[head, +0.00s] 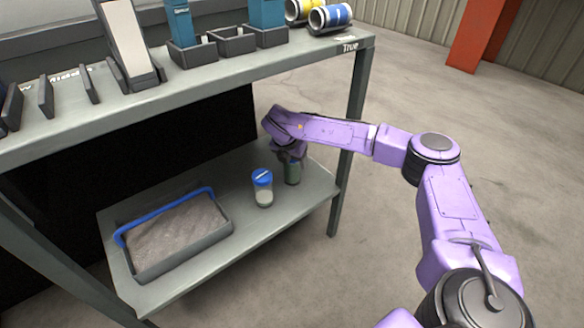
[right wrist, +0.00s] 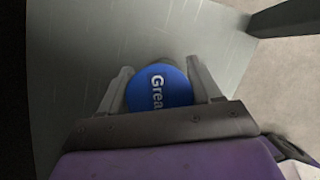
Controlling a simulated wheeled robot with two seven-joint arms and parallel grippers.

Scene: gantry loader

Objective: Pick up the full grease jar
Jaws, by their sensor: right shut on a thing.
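My right gripper (head: 290,157) reaches down over the lower shelf and is shut on a grease jar (head: 292,174). In the head view this jar's body looks dull green, and the gripper hides its top. In the right wrist view its round blue lid (right wrist: 158,88), lettered "Grea", sits between the two fingers. The jar is at or just above the shelf; I cannot tell which. A second jar (head: 263,189) with a blue lid stands upright just to its left, clear-walled with pale contents in its lower part. My left gripper is not in view.
The lower shelf (head: 245,240) also holds a grey tray (head: 184,258) with a blue handle at left. The upper shelf (head: 200,88) overhangs, with bins (head: 232,42) and rolls (head: 330,17) on it. A table leg (head: 352,120) stands right of the jar.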

